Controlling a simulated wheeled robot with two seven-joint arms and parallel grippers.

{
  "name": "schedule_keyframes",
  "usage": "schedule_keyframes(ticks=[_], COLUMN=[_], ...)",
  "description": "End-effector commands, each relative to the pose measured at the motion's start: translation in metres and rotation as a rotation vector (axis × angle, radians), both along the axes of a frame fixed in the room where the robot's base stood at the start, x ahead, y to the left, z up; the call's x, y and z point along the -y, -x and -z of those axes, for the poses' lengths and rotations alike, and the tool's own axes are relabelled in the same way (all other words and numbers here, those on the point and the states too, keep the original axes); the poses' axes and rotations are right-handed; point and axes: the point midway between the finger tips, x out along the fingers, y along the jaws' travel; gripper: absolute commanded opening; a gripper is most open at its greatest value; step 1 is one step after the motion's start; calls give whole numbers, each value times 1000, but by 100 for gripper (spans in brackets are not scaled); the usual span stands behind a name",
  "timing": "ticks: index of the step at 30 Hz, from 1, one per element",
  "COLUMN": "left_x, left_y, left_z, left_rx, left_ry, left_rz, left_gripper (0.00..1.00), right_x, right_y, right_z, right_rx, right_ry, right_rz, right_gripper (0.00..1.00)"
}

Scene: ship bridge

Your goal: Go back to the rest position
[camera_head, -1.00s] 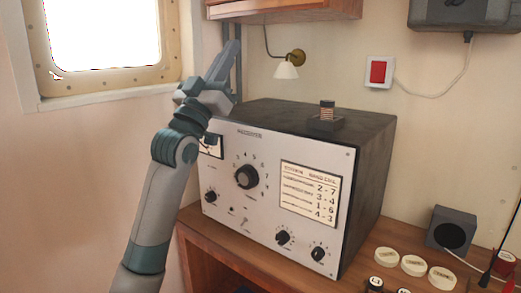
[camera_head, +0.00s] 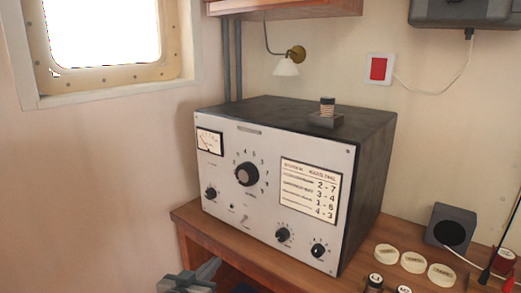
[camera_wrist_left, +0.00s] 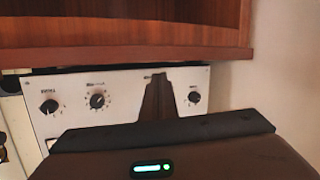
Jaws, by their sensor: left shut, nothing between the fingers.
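My left gripper (camera_head: 205,272) shows at the bottom edge of the head view, low in front of the wooden desk and below the radio set. Only part of it is in the picture, and the rest of the arm is below the frame. In the left wrist view its dark fingers (camera_wrist_left: 159,78) are together with nothing between them. They stand in front of a pale panel with knobs (camera_wrist_left: 97,101), not visibly touching it. My right gripper is not in view.
The radio set (camera_head: 228,210) stands on the wooden desk (camera_head: 215,240). A small block with a coil (camera_head: 326,112) sits on top. White discs (camera_head: 414,263), a dark speaker box (camera_head: 452,228) and small jars are at the right. A wooden edge (camera_wrist_left: 120,55) crosses the left wrist view.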

Motion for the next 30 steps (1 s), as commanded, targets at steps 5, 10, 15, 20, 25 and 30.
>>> schedule_keyframes(ticks=[5,10,15,20,25,30], left_x=[-21,-41,-62,-75,-86,-94], left_y=[73,153,240,297,341,379], left_z=[91,160,209,232,244,251], left_rx=[-215,-419,-615,-739,-833,-910], left_ry=[-82,-161,-234,-281,-316,-344], left_rz=[-27,-45,-58,-64,-68,-70], left_gripper=[0,0,0,0,0,0], right_x=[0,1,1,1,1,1], right_y=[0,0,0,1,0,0], right_z=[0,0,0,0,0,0], right_rx=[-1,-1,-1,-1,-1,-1], right_ry=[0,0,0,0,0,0], right_rz=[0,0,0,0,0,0], right_gripper=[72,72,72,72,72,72])
